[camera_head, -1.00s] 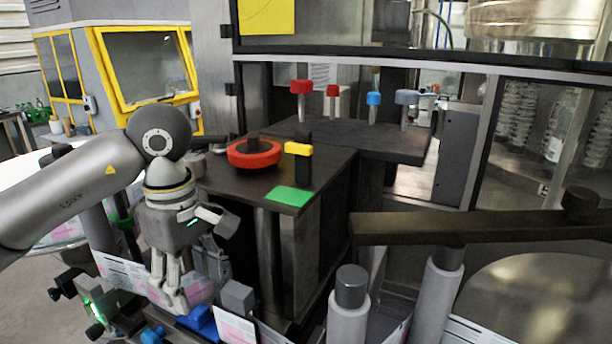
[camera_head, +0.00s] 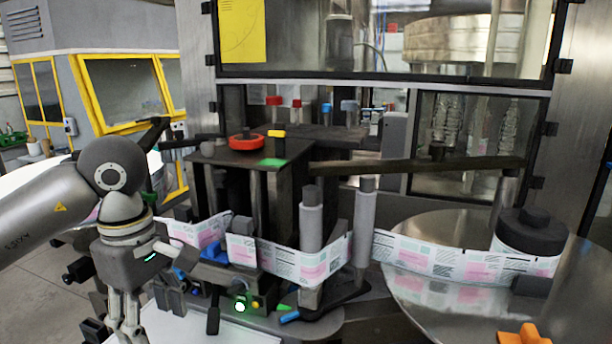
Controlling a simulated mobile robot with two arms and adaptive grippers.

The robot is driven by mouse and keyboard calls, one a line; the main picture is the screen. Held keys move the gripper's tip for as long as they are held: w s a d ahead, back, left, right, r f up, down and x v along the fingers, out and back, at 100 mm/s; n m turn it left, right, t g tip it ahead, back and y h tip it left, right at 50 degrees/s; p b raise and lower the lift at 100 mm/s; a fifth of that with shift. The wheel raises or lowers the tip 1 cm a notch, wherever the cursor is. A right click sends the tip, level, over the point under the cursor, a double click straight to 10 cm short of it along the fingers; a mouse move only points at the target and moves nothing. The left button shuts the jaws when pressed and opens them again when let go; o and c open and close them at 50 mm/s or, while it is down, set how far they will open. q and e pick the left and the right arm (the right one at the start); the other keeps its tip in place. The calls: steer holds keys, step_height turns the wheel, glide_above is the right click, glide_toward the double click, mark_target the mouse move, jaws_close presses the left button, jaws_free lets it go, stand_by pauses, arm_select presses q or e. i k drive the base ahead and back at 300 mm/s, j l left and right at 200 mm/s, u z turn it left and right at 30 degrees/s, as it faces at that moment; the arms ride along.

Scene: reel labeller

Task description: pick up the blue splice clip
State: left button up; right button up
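A blue block-like piece (camera_head: 213,251) sits by the printed label web, left of the grey block; it could be the blue splice clip, but I cannot tell for sure. A smaller blue part (camera_head: 289,317) lies lower right by the front of the machine, and another blue bit (camera_head: 181,275) shows left of the block. My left gripper (camera_head: 127,334) points down at the lower left, apart from and left of the blue block. Its fingertips are near the bottom edge, and I cannot tell whether they are open or shut. My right gripper is out of view.
The label web (camera_head: 290,262) runs around grey rollers (camera_head: 312,225) to a reel on a round metal plate (camera_head: 430,285). A dark stand (camera_head: 215,157) with a red ring (camera_head: 245,142) rises behind. A green-lit button (camera_head: 240,307) and an orange piece (camera_head: 525,335) are in front.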

mark_target(213, 252)
steer(key=k, duration=1.05)
